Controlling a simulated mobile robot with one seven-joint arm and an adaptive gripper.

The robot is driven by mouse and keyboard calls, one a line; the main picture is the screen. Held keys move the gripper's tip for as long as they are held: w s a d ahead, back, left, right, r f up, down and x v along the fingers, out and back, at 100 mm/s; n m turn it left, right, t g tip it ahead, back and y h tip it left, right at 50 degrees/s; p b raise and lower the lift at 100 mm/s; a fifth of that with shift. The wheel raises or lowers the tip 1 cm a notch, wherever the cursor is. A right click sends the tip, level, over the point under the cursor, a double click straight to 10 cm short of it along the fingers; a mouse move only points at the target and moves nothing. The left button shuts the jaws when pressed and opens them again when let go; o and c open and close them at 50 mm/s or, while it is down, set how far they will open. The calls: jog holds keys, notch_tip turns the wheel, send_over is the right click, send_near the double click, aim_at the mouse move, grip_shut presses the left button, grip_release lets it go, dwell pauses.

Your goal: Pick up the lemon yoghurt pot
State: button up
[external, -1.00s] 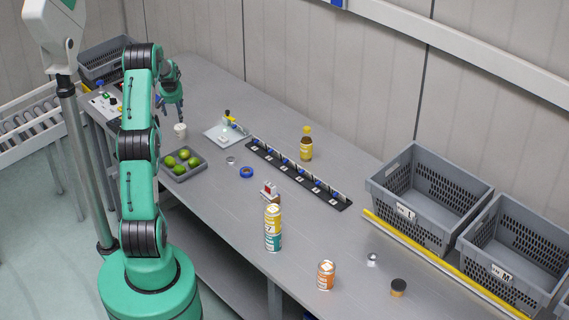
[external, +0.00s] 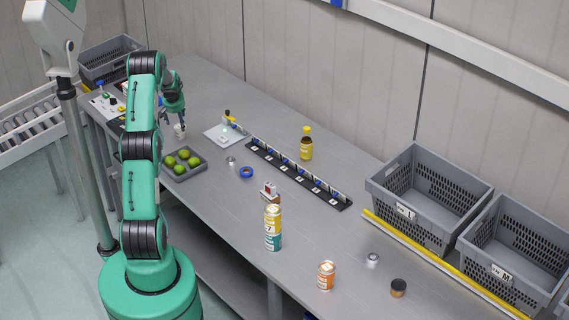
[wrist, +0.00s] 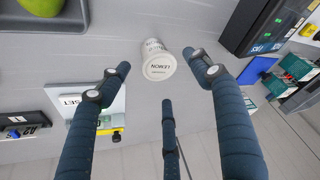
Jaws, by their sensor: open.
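The lemon yoghurt pot (wrist: 159,66) is a small white tub with "LEMON" on its lid. In the wrist view it lies ahead of my fingers, between the tips of the two outer ones. In the external view the pot (external: 180,133) stands on the grey table behind the tray of green fruit. My gripper (external: 173,116) is just above the pot, pointing down, its fingers partly overlapping it in the picture. In the wrist view my gripper (wrist: 163,82) shows dark blue fingers spread open, with nothing held. I cannot tell whether any finger touches the pot.
A grey tray (external: 203,166) of green fruit sits close in front of the pot. A white board (external: 216,132) with small items lies to its right. A control panel (external: 103,104) is at its left. Cans, a bottle (external: 306,146) and grey crates (external: 420,190) stand further right.

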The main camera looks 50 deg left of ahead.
aim_at(181, 132)
jog(key=shift+w+a+f, duration=0.15)
jog(key=shift+f, duration=0.3)
jog(key=shift+b+x, duration=0.4)
jog(key=shift+x, duration=2.2)
jog(key=c, duration=1.2)
